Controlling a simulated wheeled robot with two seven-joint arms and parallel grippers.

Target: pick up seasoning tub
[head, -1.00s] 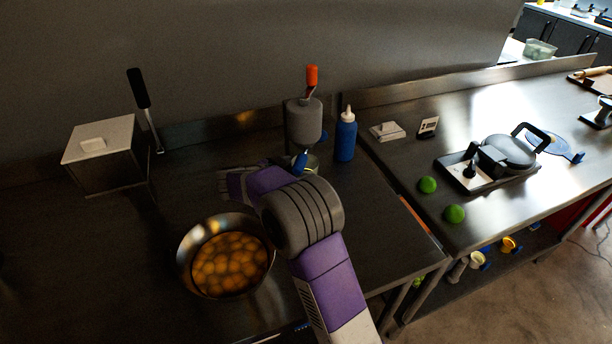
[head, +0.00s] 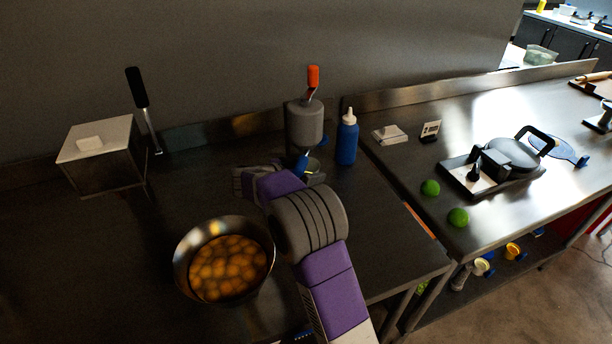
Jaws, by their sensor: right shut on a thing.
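A small round seasoning tub (head: 314,167) with a blue part beside it stands out just past my right wrist, in front of the grey dispenser. It is small and partly hidden, so its contents are unclear. My right gripper (head: 303,171) is at the tub, shut on it. My purple and grey arm links cover most of the fingers. I cannot tell whether the tub touches the counter. My left gripper is not in view.
A steel bowl of yellow-orange pieces (head: 182,262) sits at front left. A grey dispenser with an orange handle (head: 305,124) and a blue squeeze bottle (head: 346,142) stand close behind the tub. A metal box (head: 110,178) is at left. A tortilla press (head: 512,153) and two limes (head: 458,217) are at right.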

